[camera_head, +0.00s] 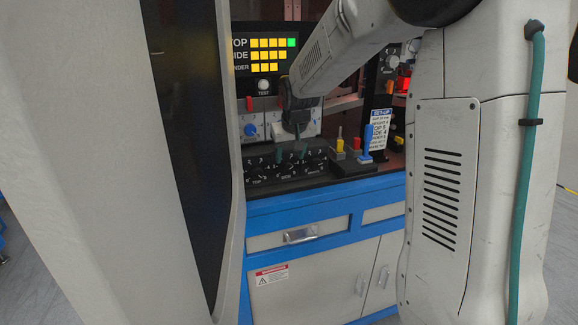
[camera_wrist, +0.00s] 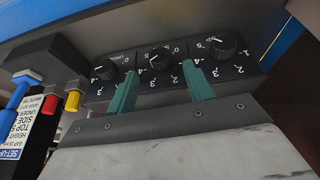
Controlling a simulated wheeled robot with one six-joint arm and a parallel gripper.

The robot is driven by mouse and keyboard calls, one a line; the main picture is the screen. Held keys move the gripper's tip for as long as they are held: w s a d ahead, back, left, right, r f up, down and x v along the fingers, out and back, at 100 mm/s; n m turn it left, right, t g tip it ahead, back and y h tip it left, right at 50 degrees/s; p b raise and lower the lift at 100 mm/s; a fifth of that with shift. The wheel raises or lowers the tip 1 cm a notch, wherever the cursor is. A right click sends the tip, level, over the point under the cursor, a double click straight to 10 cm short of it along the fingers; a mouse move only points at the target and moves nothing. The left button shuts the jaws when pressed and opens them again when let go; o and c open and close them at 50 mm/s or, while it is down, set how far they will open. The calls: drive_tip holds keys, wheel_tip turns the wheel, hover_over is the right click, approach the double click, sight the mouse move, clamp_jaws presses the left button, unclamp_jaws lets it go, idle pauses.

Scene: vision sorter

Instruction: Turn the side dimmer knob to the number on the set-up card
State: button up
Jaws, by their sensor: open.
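The black dimmer panel (camera_head: 262,183) sits on the bench edge with a row of numbered knobs. In the wrist view, upside down, the middle side knob (camera_wrist: 159,58) stands between the under knob (camera_wrist: 103,72) and the top knob (camera_wrist: 222,46). My gripper (camera_wrist: 160,88) is open; its teal fingertips lie either side of the side knob's line, apart from it. In the head view my gripper (camera_head: 291,154) is over the panel. The white set-up card (camera_head: 379,131) stands at right and also shows in the wrist view (camera_wrist: 17,133); I cannot read its side number.
A display (camera_head: 266,55) shows lit squares in top, side and under rows; only the top row has a green one. A block with a blue lever (camera_head: 367,142) and red and yellow buttons stands right of the panel. A blue knob (camera_head: 250,130) is behind.

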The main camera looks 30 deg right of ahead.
sight(289, 167)
drive_tip(key=x, duration=0.5)
drive_tip(key=shift+f, duration=0.2)
drive_tip(key=c, duration=1)
